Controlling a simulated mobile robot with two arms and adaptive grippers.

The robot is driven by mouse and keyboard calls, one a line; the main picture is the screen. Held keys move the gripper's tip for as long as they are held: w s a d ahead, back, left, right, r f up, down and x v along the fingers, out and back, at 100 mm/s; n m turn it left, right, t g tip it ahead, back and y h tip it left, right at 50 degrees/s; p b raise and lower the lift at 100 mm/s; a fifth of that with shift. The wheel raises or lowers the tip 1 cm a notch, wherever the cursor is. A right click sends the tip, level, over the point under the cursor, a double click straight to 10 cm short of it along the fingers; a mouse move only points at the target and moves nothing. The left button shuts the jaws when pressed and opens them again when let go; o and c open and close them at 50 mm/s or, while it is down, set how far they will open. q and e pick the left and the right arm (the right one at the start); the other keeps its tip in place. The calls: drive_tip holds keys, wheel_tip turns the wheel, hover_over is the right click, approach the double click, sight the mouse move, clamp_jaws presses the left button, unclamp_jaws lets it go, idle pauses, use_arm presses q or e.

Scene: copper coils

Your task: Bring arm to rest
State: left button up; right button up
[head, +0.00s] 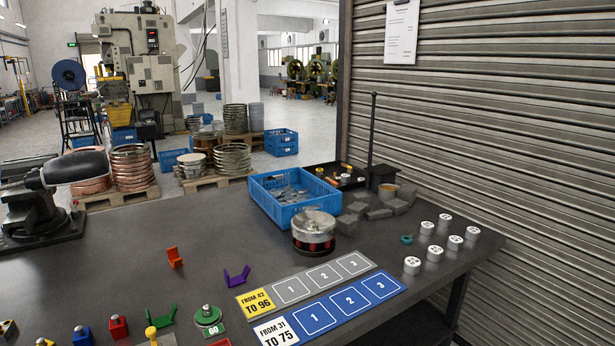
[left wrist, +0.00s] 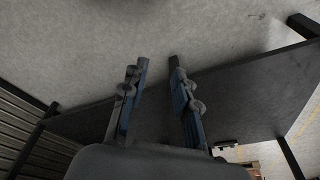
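My left gripper (left wrist: 158,62) shows in the left wrist view. Its two fingers stand apart with a clear gap, and nothing is held between them. Behind the fingers are a dark table (left wrist: 255,95) and grey floor (left wrist: 90,35). Neither gripper shows in the head view. My right gripper is in no view.
The dark workbench (head: 130,250) holds a blue crate (head: 282,215), a round metal device (head: 314,232), numbered mats (head: 350,308), several white-topped cylinders (head: 412,265) and coloured pieces (head: 118,327). A vise (head: 38,215) stands at left. A shutter wall (head: 480,100) rises at right.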

use_arm(q)
drive_tip(key=s+a+f+g, duration=0.1)
drive_tip(key=s+a+f, duration=0.2)
drive_tip(key=s+f, duration=1.4)
drive_tip(key=shift+s+f, duration=0.25)
drive_tip(key=shift+f, duration=0.1)
